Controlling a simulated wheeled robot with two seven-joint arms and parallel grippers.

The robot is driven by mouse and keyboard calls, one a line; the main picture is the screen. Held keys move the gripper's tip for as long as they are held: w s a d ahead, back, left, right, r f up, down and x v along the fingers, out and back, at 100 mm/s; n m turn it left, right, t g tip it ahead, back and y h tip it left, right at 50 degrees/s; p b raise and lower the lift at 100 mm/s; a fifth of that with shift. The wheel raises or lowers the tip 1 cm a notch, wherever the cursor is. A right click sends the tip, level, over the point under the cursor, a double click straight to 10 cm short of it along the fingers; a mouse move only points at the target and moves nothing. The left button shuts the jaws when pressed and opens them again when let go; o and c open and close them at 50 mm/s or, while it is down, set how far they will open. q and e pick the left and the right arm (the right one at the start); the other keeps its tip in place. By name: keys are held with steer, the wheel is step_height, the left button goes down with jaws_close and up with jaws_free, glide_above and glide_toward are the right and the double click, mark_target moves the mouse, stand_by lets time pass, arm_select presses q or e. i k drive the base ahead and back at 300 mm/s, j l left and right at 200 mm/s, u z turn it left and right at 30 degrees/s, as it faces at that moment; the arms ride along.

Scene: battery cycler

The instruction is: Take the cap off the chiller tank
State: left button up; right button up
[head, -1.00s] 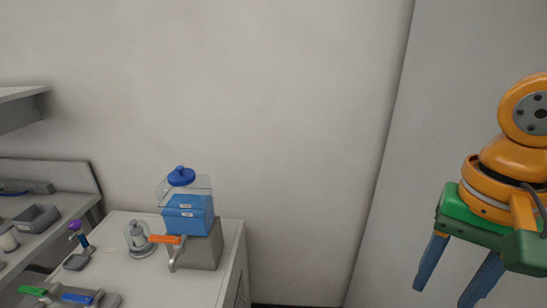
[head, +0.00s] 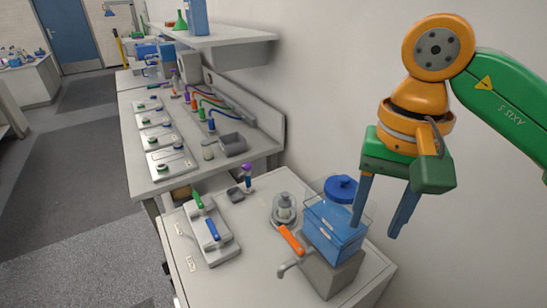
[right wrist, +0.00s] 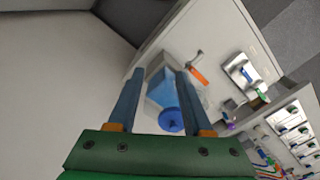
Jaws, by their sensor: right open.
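The chiller tank (head: 333,232) is a clear box with blue liquid on a grey base, near the right end of the white bench. Its round blue cap (head: 341,188) sits on top. The cap also shows in the right wrist view (right wrist: 171,120), between and beyond the fingers. My right gripper (head: 373,230) is open and empty, its fingers pointing down. In the head view one finger overlaps the tank's right side, but the gripper appears above the tank and apart from it. My left gripper is in neither view.
An orange-handled tap (head: 290,240) is on the tank's front. A glass-domed vessel (head: 284,210) stands beside the tank. A grey manifold with green and blue handles (head: 210,232) lies further left. A wall shelf (head: 215,38) overhangs the long bench behind.

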mark_target(340, 189)
steer(key=i+l+u, duration=0.15)
steer(key=l+u, duration=0.25)
steer(key=i+l+u, duration=0.1)
steer(key=l+u, duration=1.3)
steer(key=l, duration=0.15)
steer(key=k, duration=0.05)
